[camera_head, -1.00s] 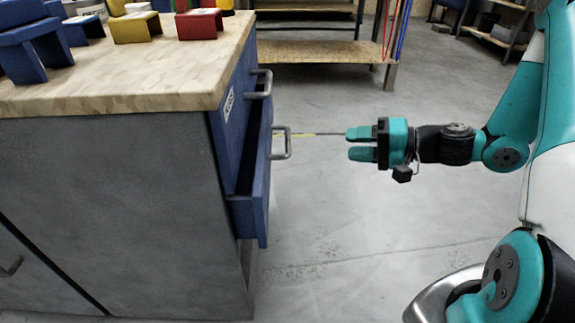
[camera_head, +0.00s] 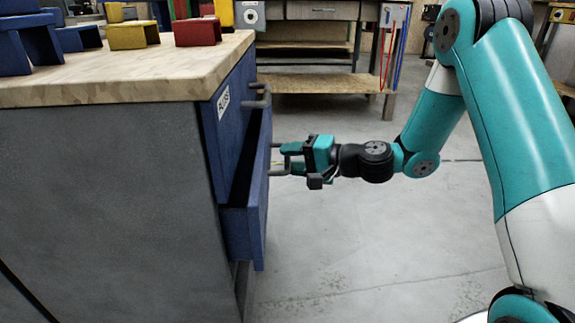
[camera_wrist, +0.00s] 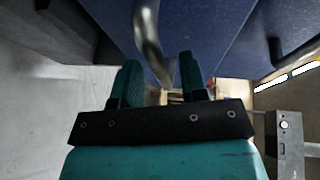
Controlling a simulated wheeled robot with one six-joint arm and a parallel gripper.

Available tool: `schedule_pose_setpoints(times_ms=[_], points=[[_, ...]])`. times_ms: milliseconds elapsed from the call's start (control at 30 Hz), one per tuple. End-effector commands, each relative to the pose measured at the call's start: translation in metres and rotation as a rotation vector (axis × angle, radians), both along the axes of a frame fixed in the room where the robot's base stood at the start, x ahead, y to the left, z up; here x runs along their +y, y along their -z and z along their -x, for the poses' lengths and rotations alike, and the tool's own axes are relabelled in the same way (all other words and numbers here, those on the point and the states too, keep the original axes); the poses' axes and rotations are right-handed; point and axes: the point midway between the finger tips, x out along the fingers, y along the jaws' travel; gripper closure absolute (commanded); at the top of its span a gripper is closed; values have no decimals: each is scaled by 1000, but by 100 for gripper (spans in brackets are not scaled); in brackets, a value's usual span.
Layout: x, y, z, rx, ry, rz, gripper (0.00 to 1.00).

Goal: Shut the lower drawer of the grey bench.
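The grey bench (camera_head: 110,190) stands at the left in the head view. Its blue lower drawer (camera_head: 246,235) is pulled out, with a dark gap behind its front. My gripper (camera_head: 286,158) is at the drawer's handle (camera_head: 275,172), its fingers pointing at the drawer front. In the wrist view the two teal fingers (camera_wrist: 160,72) are spread apart. The metal handle (camera_wrist: 149,45) shows in the gap between their tips. I cannot tell whether the fingers touch it.
The upper blue drawer (camera_head: 228,125) is closed or nearly so. Yellow (camera_head: 133,35) and red blocks (camera_head: 197,31) stand on the wooden bench top (camera_head: 120,80). The floor (camera_head: 370,240) right of the drawer is clear. A shelf workbench (camera_head: 320,80) stands behind.

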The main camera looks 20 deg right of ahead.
Motion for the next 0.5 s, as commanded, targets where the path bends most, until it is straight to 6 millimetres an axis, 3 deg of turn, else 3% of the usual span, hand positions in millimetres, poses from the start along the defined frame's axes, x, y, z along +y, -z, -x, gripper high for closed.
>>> schedule_pose_setpoints(times_ms=[433, 500], points=[[10, 2, -8, -1, 1, -1, 60], [10, 2, -8, -1, 1, -1, 74]])
